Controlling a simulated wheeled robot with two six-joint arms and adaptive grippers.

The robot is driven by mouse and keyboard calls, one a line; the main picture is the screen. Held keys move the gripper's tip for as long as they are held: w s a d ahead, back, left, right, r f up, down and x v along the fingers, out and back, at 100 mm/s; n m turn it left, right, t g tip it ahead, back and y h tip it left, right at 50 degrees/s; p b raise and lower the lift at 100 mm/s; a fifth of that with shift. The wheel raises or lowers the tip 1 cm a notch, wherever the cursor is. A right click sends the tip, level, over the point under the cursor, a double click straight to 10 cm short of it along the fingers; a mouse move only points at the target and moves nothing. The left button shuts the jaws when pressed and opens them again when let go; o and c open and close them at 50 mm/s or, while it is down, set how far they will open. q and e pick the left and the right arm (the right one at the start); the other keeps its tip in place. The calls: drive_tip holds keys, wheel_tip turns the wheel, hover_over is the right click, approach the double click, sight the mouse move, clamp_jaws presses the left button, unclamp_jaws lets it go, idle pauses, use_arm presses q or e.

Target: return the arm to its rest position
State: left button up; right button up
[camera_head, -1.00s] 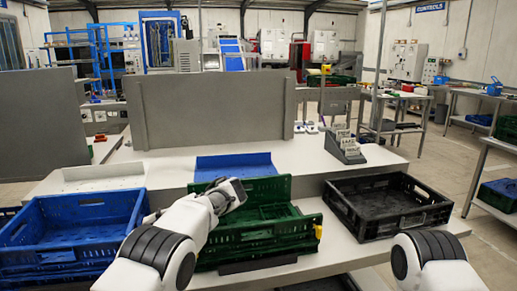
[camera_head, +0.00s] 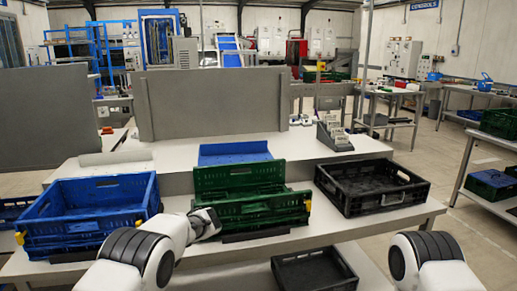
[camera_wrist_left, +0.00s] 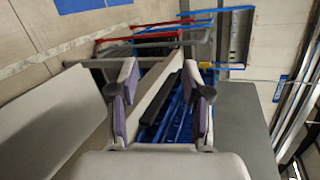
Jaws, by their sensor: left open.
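My left arm (camera_head: 165,240) comes in at the bottom of the head view. Its wrist end is low, in front of the gap between the blue crate (camera_head: 90,222) and the green crate (camera_head: 250,222). In the left wrist view my left gripper (camera_wrist_left: 160,100) is open, with nothing between its fingertips. Blue slatted plastic and a dark bar show beyond the fingers; I cannot tell how far off they are. Only the upper part of my right arm (camera_head: 435,255) shows at the bottom right; its gripper is out of view.
A black crate (camera_head: 415,195) stands right of the green crate. A blue tray (camera_head: 235,152) lies behind the green crate, before a grey panel (camera_head: 210,105). Another black crate (camera_head: 345,275) sits lower in front. A side table with crates stands at the far right.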

use_arm(q)
drive_tip(key=s+a+f+m+g+h, duration=0.1)
drive_tip(key=s+f+m+h, duration=0.1)
drive_tip(key=s+f, duration=0.65)
drive_tip(key=s+a+f+m+h, duration=0.2)
drive_tip(key=s+f, duration=0.5)
drive_tip(key=f, duration=0.3)
drive_tip(key=s+d+f+n+t+h, duration=0.1)
drive_tip(key=s+d+f+h, duration=0.2)
drive_tip(key=s, duration=0.6)
drive_tip(key=s+d+f+n+h, duration=0.1)
drive_tip(key=s+d+f+h, duration=0.2)
drive_tip(key=s, duration=0.6)
drive_tip(key=s+d+f+n+t+h, duration=0.1)
drive_tip(key=s+d+f+h, duration=0.2)
drive_tip(key=s, duration=0.6)
drive_tip(key=w+t, duration=0.1)
drive_tip(key=w+r+t, duration=0.1)
drive_tip(key=w+t, duration=0.1)
drive_tip(key=w+t+p, duration=0.1)
drive_tip(key=shift+w+d+r+t, duration=0.15)
drive_tip(key=shift+w+r+t, duration=0.15)
drive_tip(key=shift+w, duration=0.1)
